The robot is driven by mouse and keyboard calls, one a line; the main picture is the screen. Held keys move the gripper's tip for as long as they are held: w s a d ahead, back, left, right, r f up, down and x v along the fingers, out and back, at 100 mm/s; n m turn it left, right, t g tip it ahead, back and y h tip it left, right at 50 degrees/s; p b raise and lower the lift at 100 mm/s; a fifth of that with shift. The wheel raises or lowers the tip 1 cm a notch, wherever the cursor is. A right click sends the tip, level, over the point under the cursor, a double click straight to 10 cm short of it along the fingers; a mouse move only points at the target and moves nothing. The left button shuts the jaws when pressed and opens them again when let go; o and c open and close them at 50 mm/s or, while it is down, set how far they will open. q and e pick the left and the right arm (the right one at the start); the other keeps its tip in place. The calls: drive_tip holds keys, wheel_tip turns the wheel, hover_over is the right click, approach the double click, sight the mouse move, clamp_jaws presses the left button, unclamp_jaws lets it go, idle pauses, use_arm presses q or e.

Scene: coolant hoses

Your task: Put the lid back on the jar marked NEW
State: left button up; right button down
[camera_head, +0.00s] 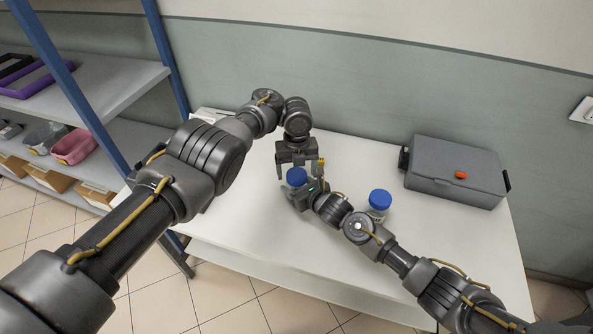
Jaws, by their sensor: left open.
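My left gripper (297,172) points down over the table, open, its fingers on either side of a blue lid (296,177). I cannot tell whether the fingers touch it. My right gripper (299,195) reaches in from the lower right, low and directly beside the lid. What lies below the lid is mostly hidden by the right gripper, so I cannot tell whether its jaws grip a jar there. A second jar (377,213) with a blue lid (380,198) stands upright on the table to the right, behind my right arm. No marking is readable on either.
A grey case (455,172) with an orange latch stands at the table's back right. The white table (245,225) is clear at the front left. A blue-framed shelf (110,85) with bins stands at left. A wall closes off the back.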

use_arm(q)
wheel_tip(320, 180, up, 12)
drive_tip(key=shift+f, duration=0.25)
use_arm(e)
drive_tip(key=shift+c, duration=1.5)
unclamp_jaws()
use_arm(q)
drive_tip(key=shift+f+b, duration=0.55)
use_arm(e)
drive_tip(key=v, duration=1.1)
drive_tip(key=shift+w+f, duration=0.1)
drive_tip(key=shift+w, duration=0.05)
